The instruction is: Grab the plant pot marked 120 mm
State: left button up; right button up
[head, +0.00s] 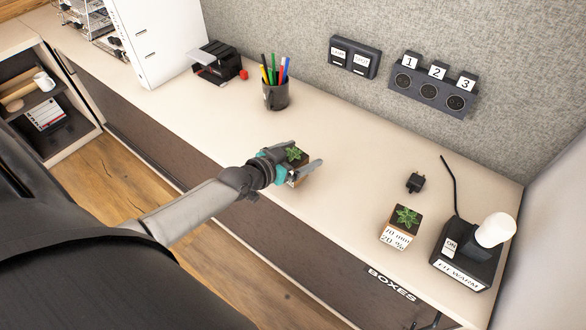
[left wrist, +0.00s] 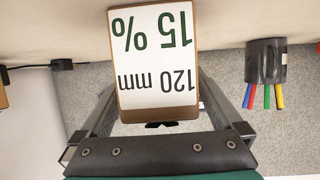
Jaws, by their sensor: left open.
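The plant pot marked 120 mm (left wrist: 157,62) shows in the left wrist view with its label upside down, reading 120 mm and 15 %. In the head view this pot (head: 296,181) stands on the desk, its green succulent partly covered by my left gripper. My left gripper (head: 305,158) is open, with one finger on each side of the pot. In the left wrist view the fingers (left wrist: 160,98) flank the label; I cannot tell whether they touch the pot. My right gripper is not in view.
A second plant pot (head: 399,238) marked 70 mm and 20 % stands to the right. A cup of pens (head: 276,97) stands behind the gripper. A black plug (head: 414,182) and a device with a white bulb (head: 466,254) are at the right. Desk around the pot is clear.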

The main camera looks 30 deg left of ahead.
pick_arm(q)
jog(key=shift+w, duration=0.15)
grip_shut()
dwell(0.8)
